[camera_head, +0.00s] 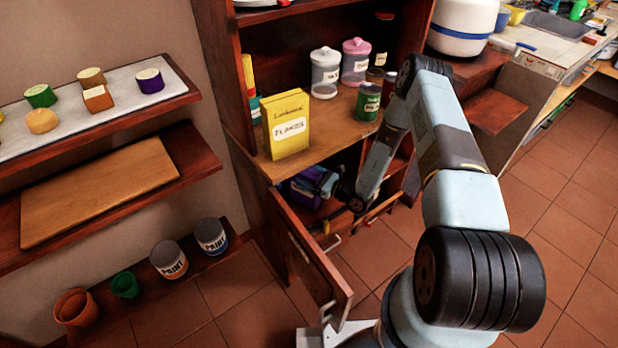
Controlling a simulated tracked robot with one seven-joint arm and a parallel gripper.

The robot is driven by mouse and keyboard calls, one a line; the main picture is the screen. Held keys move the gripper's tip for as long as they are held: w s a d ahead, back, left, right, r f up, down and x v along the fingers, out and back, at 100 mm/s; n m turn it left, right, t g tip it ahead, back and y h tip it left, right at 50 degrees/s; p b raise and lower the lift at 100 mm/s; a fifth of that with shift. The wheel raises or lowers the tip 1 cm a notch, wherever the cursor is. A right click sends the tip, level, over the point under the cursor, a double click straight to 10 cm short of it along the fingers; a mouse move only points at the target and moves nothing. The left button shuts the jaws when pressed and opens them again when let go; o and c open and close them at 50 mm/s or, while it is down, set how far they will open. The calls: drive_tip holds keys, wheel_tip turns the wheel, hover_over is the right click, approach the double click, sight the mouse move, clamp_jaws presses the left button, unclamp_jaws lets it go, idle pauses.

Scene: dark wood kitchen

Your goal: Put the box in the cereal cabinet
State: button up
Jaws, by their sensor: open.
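Two lidded jars, white (324,75) and pink (355,65), and a green can (368,102) stand on the counter. A drawer (378,207) juts out by my wrist. Left shelves hold small blocks, a board (100,190), paint cans (168,260) and pots. The right floor is clear.

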drive_tip(key=v, duration=1.2)
drive_tip(key=shift+c, duration=0.5)
idle(0.6)
